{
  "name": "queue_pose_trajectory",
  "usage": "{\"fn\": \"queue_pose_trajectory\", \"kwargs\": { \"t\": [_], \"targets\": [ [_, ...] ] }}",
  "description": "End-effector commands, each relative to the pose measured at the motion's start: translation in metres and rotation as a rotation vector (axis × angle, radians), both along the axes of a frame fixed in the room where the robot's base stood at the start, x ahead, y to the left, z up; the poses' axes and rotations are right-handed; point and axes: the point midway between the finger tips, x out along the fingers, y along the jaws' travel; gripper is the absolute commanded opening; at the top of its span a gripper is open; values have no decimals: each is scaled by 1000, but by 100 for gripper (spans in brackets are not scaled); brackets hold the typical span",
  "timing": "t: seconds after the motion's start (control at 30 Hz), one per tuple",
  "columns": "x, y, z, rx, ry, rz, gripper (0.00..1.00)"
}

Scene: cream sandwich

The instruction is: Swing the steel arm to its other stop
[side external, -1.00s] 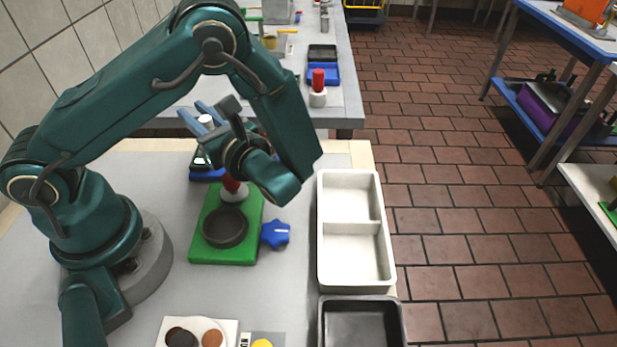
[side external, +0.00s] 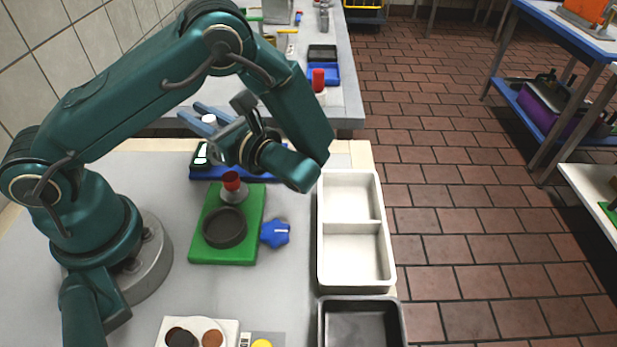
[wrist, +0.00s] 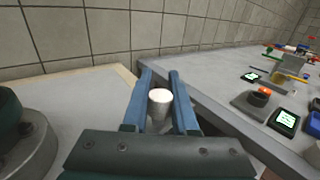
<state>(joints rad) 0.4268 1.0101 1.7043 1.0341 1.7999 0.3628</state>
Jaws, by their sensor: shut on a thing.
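My gripper (side external: 201,114) has blue fingers that point away and to the left above the back of the worktop. They are shut on a white-topped post (wrist: 160,97), which stands between them in the wrist view. Its white top (side external: 209,118) also shows in the side view, between the fingers. The post has a greyish lower part in the wrist view. I cannot make out the rest of the steel arm or its stops, and my wrist covers much of that area. A blue base (side external: 232,176) with a dark display unit lies below my gripper.
A green board (side external: 200,245) carries a dark round ring (side external: 224,228) and a red-capped knob (side external: 231,181). A blue star-shaped knob (side external: 276,233) sits beside it. A white two-part tray (side external: 351,225) and a dark tin (side external: 362,302) line the right edge.

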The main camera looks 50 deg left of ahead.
Motion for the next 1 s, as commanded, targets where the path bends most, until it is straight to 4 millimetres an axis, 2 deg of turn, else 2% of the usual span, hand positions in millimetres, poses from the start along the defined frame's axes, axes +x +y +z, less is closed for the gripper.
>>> {"fn": "queue_pose_trajectory", "kwargs": {
  "t": [0.3, 0.73, 0.77, 0.8, 0.83, 1.0],
  "targets": [
    [1, -6, 0, -1, 0, 214, 0],
    [0, -7, 0, -2, 3, 249, 0],
    [0, -7, 0, -2, 3, 248, 34],
    [1, -7, 0, -2, 3, 248, 49],
    [1, -7, 0, -2, 3, 248, 56],
    [1, -7, 0, -2, 2, 246, 56]
  ]
}}
